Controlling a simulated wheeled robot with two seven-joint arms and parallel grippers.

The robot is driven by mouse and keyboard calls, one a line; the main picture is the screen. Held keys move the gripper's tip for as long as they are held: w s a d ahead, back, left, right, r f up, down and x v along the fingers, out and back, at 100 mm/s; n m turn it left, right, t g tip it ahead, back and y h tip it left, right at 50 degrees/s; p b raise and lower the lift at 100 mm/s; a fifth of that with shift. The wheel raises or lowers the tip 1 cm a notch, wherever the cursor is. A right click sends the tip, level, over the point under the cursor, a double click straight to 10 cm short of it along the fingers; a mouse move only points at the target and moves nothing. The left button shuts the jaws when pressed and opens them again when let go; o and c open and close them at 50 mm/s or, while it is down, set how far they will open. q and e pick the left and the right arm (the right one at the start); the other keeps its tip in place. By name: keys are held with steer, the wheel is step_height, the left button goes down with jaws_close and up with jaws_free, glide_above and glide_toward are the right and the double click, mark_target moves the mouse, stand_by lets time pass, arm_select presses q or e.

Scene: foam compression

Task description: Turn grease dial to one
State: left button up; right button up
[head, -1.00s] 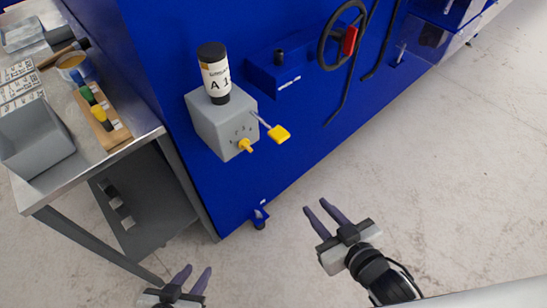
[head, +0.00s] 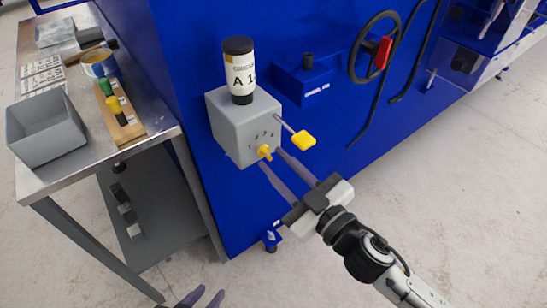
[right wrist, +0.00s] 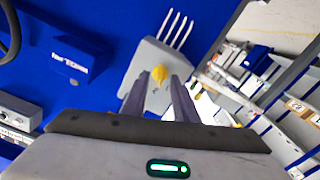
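The grease dial is a small yellow knob (head: 265,152) on the front of a grey box (head: 233,135), which is fixed to the blue machine. Small marks around the dial are too small to read. My right gripper (head: 272,158) is open, its two purple fingers pointing at the dial. In the right wrist view the dial (right wrist: 160,73) shows just beyond and between the fingertips (right wrist: 158,86); I cannot tell whether they touch it. My left gripper (head: 204,297) is open and empty at the bottom edge, mostly cut off.
A yellow-handled lever (head: 303,140) sticks out of the box's right side, close to my right gripper. A labelled black-capped canister (head: 240,72) stands on the box. A metal table (head: 100,155) with a grey bin (head: 50,135) is at the left. The floor at right is clear.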

steer(key=shift+x, duration=0.9)
jaws_close()
